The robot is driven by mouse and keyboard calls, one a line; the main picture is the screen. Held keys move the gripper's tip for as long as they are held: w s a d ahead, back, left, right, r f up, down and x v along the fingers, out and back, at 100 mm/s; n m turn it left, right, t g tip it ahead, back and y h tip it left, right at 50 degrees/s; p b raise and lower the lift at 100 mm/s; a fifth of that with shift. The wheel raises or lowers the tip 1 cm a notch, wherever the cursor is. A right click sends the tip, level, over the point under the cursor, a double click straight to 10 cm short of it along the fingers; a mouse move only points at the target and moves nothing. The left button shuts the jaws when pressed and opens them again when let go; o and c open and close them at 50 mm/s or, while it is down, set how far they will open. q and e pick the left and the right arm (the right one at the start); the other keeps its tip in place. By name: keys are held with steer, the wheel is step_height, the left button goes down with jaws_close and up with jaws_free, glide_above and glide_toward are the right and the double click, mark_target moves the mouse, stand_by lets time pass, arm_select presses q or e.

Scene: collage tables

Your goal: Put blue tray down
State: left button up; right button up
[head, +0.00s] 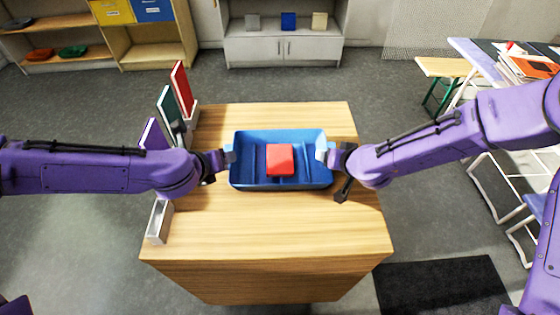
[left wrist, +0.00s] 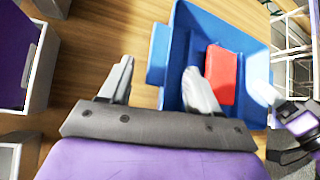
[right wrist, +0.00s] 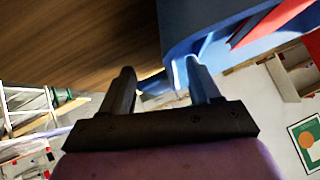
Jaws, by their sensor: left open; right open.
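The blue tray (head: 249,183) appears to rest on the wooden table (head: 270,230), with a red block (head: 280,159) inside it. My left gripper (head: 229,156) is open at the tray's left end, and my right gripper (head: 328,155) is open at its right end. In the left wrist view the open fingers (left wrist: 158,82) straddle the near wall of the tray (left wrist: 185,50), one finger over the inside near the red block (left wrist: 222,75). In the right wrist view the open fingers (right wrist: 160,88) are by the tray's end wall (right wrist: 205,40). I cannot tell whether they touch it.
Upright red, green and purple books or panels (head: 168,108) stand in pale holders along the table's left edge. A pale empty holder (head: 160,220) sits at the front left. The table's front part is clear. A side table (head: 445,67) stands at the right.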

steer(key=shift+s, duration=0.1)
steer(key=shift+r, duration=0.15)
arm_select(q)
steer(key=shift+v, duration=2.45)
arm_select(e)
steer(key=v, duration=1.2)
arm_select(q)
steer(key=shift+r, duration=0.15)
